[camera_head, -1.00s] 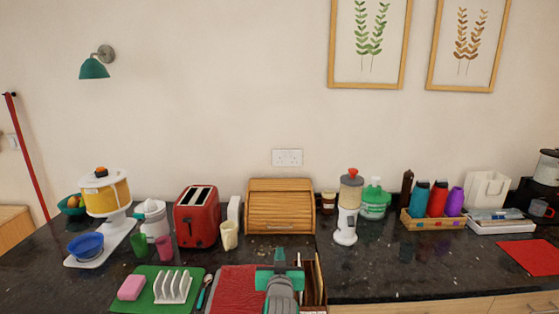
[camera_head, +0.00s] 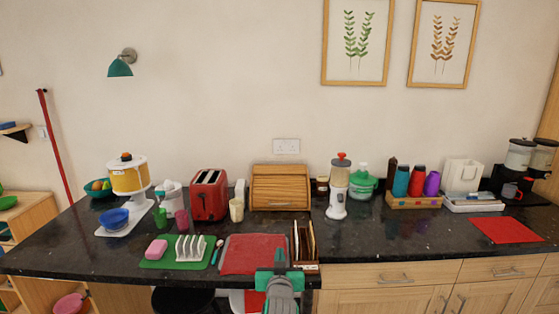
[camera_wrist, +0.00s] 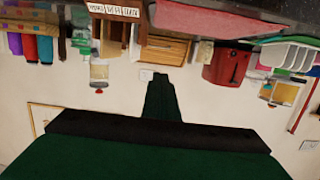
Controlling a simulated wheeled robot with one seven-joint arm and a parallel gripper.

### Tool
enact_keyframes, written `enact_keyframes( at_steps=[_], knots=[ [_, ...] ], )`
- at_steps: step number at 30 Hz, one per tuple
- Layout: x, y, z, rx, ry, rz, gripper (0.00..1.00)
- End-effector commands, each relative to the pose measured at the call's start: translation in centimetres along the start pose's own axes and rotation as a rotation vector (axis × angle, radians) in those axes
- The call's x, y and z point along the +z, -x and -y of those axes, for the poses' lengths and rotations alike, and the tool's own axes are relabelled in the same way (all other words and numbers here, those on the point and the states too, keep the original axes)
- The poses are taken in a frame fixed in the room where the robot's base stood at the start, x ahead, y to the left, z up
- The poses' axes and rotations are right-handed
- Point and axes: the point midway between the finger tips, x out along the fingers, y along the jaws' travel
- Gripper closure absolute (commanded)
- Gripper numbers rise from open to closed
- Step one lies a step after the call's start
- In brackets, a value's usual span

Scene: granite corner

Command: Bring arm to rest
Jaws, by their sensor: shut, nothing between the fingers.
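My gripper (camera_head: 279,262) is at the bottom centre of the head view, in front of the counter's front edge. Its green fingers are shut with nothing between them. In the wrist view the gripper (camera_wrist: 160,95) fills the lower middle as a dark green and black shape, and the scene appears upside down there. The gripper overlaps the lower edge of the red mat (camera_head: 252,250) in the head view. It appears apart from the things on the counter.
The dark granite counter (camera_head: 390,243) has clear room right of centre. A wooden rack (camera_head: 305,243) stands just behind and right of my gripper. A green mat (camera_head: 160,264) with a white toast rack (camera_head: 190,247) lies to the left. A red toaster (camera_head: 209,195) and a bread bin (camera_head: 281,187) stand behind.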

Motion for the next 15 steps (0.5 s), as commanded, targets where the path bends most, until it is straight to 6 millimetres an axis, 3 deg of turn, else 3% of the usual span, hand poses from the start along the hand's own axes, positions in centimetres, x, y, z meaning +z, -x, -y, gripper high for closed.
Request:
enact_keyframes(
  at_steps=[15],
  knots=[
    [6.9,3.2,-1.9,0.032,0.05,0.002,1.0]
  ],
)
